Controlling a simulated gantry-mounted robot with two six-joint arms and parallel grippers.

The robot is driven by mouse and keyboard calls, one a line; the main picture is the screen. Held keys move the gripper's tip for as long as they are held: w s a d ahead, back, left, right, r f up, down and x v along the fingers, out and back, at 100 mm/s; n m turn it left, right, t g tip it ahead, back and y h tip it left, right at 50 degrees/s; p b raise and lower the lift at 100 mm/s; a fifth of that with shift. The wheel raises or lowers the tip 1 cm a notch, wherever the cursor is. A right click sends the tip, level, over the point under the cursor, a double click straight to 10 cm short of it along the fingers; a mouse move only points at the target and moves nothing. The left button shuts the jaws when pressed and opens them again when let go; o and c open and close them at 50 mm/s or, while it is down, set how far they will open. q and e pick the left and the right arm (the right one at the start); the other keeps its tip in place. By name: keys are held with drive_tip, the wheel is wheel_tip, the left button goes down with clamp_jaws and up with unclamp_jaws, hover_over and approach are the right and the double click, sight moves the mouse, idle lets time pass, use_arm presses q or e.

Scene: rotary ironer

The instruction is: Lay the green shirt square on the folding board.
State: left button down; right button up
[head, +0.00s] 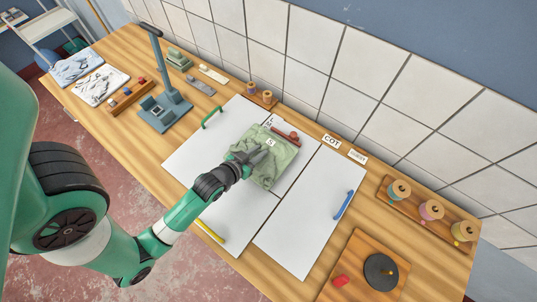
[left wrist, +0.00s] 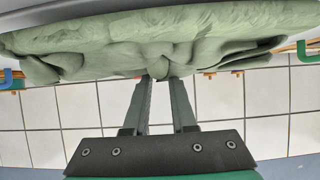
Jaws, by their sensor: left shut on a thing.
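The green shirt (head: 272,168) is a rumpled, folded bundle over the upper middle part of the white folding board (head: 200,160). It looks turned at an angle to the board's edges. My left gripper (head: 258,155) is shut on the shirt at its left side. In the left wrist view the two fingertips (left wrist: 160,78) pinch a fold of the shirt (left wrist: 120,40), which spans the top of that view. I cannot tell how much of the shirt rests on the board. My right gripper is not in view.
The board has a green handle (head: 212,117), a red handle (head: 286,134), a blue handle (head: 344,205) and a yellow handle (head: 209,232). A grey stand (head: 165,110) and folded cloths (head: 100,85) lie left. A thread-spool rack (head: 430,212) and a wooden board with a dark disc (head: 381,271) lie right.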

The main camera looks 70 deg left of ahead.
sight(271, 153)
use_arm(q)
drive_tip(key=w, duration=0.1)
drive_tip(key=w+d, duration=0.2)
drive_tip(key=shift+w, duration=0.3)
drive_tip(key=shift+s+a+f, duration=0.15)
drive_tip(key=shift+a+f, duration=0.05)
drive_tip(key=shift+f, duration=0.45)
drive_tip(key=shift+s+f, duration=0.1)
drive_tip(key=shift+f, duration=0.1)
drive_tip(key=c, duration=0.7)
unclamp_jaws()
drive_tip(key=shift+s+f, duration=0.1)
drive_tip(key=shift+c, duration=0.2)
drive_tip(key=b+v, duration=0.1)
drive_tip(key=v, duration=1)
drive_tip(key=shift+d, duration=0.1)
drive_tip(key=shift+s+d+r, duration=0.1)
drive_tip(key=shift+s+r, duration=0.2)
drive_tip(key=shift+r, duration=0.15)
